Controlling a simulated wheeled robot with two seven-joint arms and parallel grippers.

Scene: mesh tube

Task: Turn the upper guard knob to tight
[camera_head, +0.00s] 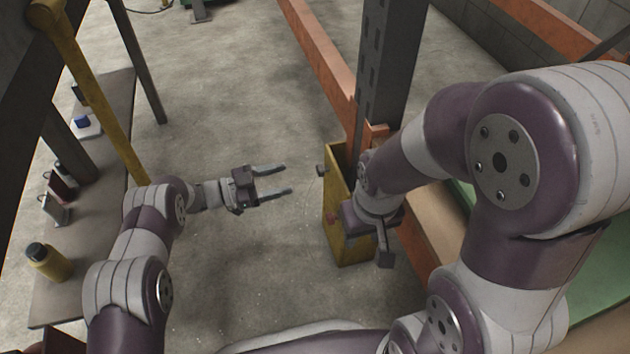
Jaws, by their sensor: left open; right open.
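A yellow guard (350,250) stands around the foot of the grey upright post. A small dark knob (321,170) sticks out from its left side near the top; it appears to be the upper guard knob. A reddish knob (331,217) shows lower on the same side. How far either is turned is too small to tell. My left gripper (287,179) is open and empty, left of the upper knob with a small gap, fingers pointing right towards it. My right gripper (384,258) is in front of the guard and partly hides it; one finger shows clearly.
A grey upright post (384,75) and orange rack beams (320,45) rise behind the guard. A bench (95,215) at left holds a yellow bottle (46,261) and small items. A yellow pole (100,110) stands beside it. The floor around my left gripper is clear.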

